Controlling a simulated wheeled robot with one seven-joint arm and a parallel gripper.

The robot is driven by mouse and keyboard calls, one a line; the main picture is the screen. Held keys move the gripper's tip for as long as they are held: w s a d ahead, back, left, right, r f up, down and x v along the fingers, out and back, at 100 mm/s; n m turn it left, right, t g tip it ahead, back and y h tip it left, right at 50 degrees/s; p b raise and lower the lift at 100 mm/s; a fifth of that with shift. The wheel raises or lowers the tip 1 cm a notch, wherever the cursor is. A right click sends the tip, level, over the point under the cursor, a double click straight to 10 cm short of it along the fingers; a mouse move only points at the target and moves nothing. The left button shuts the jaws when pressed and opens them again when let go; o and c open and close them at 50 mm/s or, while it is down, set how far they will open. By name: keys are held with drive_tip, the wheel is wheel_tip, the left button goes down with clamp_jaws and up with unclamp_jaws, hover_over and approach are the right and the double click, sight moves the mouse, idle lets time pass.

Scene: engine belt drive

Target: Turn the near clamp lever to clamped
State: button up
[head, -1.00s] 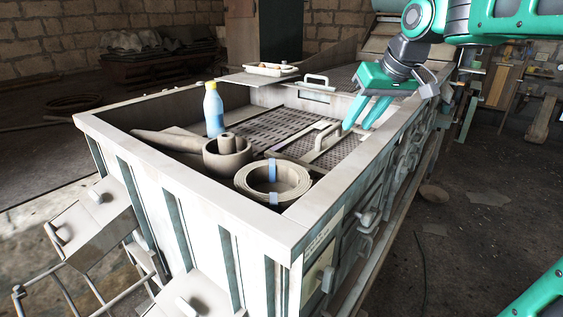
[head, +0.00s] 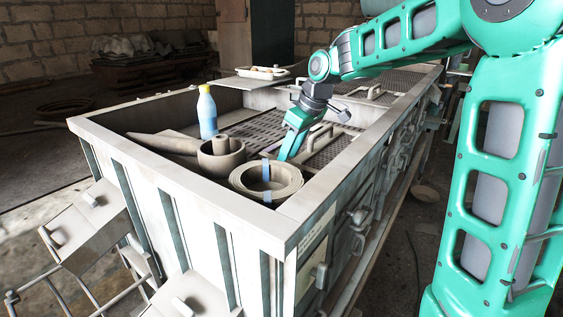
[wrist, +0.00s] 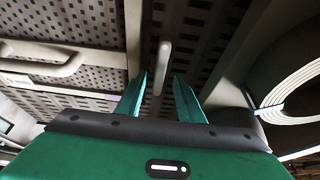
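In the wrist view, a short pale grey bar with a rounded end (wrist: 163,62) stands in the gap ahead of my gripper's fingers; it looks like a clamp lever, but I cannot tell for sure. My gripper (wrist: 160,84) is open, with its two green fingers apart on either side of the bar's line and nothing seen held. In the head view my gripper (head: 285,156) points down into the crate behind the coiled belt. The lever is not clearly seen there, and the arm hides part of that area.
The pale crate (head: 180,149) has raised walls around the gripper. A coiled belt (head: 284,180), a round pot (head: 214,162) and a blue bottle (head: 207,115) are inside. A grab handle (head: 319,134) stands close by on the perforated plate. A tray (head: 262,72) sits farther back.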

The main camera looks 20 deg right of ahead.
drive_tip(key=shift+x, duration=1.7)
